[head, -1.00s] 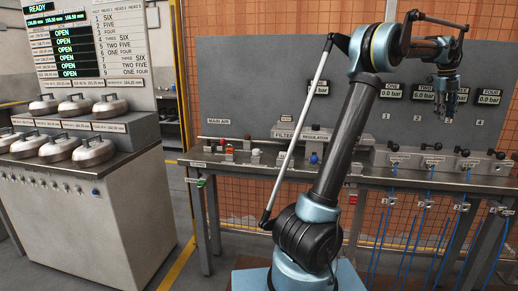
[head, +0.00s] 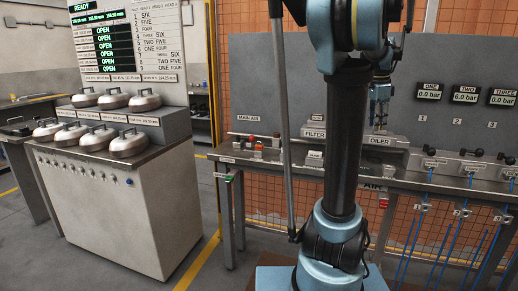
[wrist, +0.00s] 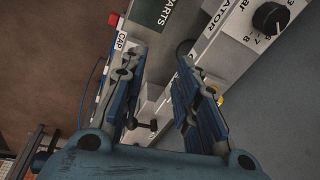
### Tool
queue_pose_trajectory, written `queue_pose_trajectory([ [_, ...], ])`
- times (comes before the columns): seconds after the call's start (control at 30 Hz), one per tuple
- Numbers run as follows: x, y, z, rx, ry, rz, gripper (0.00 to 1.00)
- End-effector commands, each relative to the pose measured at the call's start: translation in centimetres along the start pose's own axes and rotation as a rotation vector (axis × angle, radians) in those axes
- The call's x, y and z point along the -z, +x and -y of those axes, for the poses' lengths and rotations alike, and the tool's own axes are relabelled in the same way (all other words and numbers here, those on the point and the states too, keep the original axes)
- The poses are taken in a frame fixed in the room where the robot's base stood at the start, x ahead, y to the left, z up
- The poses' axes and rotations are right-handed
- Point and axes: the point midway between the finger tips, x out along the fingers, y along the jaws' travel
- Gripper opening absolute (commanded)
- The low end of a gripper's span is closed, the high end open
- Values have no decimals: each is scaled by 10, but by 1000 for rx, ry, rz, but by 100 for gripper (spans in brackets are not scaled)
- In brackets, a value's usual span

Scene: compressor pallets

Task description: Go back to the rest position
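I cannot tell the height above the bench.
The air bench (head: 400,172) runs along the orange mesh fence. Gauges ONE (head: 431,92), TWO (head: 465,94) and THREE (head: 502,97) hang on the panel. A grey cabinet (head: 120,215) with several lidded round pots stands left. Floor between cabinet and bench is open.

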Motion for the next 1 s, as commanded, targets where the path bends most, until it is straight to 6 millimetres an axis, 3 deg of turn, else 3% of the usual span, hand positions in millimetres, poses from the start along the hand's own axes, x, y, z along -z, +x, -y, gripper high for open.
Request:
queue_pose_trajectory([
  [0.03,-21,4,-11,6,-76,6,29],
  [0.2,-80,20,-48,30,-347,22,29],
  [0.5,-166,64,-125,76,-826,42,29],
  [0.8,-229,124,-208,132,-1301,53,29],
  [1.0,-254,164,-252,167,-1561,52,29],
])
